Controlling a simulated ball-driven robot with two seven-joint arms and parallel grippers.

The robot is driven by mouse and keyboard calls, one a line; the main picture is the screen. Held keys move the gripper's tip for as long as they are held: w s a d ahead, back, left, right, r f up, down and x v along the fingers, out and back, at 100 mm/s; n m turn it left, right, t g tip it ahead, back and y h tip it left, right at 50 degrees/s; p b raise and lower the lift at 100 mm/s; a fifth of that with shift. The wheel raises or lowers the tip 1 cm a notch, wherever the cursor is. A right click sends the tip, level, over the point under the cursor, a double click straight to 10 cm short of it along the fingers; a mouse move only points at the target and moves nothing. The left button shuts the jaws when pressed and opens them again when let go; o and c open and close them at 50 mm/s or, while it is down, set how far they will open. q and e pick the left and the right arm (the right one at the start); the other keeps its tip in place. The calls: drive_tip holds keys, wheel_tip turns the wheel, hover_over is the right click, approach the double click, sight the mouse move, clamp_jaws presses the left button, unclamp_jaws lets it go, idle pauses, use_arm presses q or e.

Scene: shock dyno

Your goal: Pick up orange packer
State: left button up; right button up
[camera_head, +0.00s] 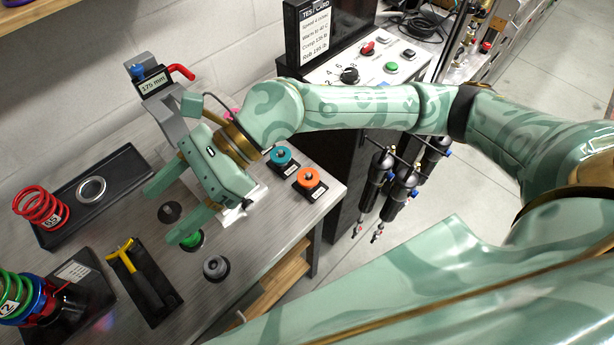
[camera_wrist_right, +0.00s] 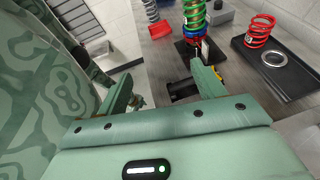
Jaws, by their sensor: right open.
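The orange packer (camera_head: 308,177), a small round piece with a dark centre, sits on a black labelled base near the bench's right edge in the head view. A teal packer (camera_head: 281,155) sits on a similar base just behind and left of it. My right gripper (camera_head: 163,212) is open with nothing seen between its fingers. It is above the bench, left of the orange packer, with its fingers pointing left, away from it. In the right wrist view the open fingers (camera_wrist_right: 163,88) show, but the orange packer does not. My left gripper is not in view.
A green piece (camera_head: 193,241) and a grey piece (camera_head: 215,267) stand near the front edge. A yellow-handled tool (camera_head: 140,278) lies on a black tray. A red spring (camera_head: 41,207) and a steel ring (camera_head: 91,190) are at left. A 175 mm gauge (camera_head: 153,84) stands behind.

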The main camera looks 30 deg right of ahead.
drive_tip(key=w+d+f+n+h, duration=0.2)
drive_tip(key=w+d+f+h, duration=0.1)
drive_tip(key=d+f+h, duration=0.3)
drive_tip(key=t+h, duration=0.3)
drive_tip(key=h, duration=0.5)
hover_over(308, 174)
drive_tip(key=f, duration=0.7)
drive_tip(key=f+b, duration=0.1)
drive_tip(key=f, duration=0.2)
drive_tip(key=shift+w+f, duration=0.15)
drive_tip(key=shift+w, duration=0.2)
drive_tip(key=f, duration=0.5)
drive_tip(key=shift+s+f, duration=0.3)
drive_tip(key=shift+s, duration=0.05)
drive_tip(key=c, duration=1)
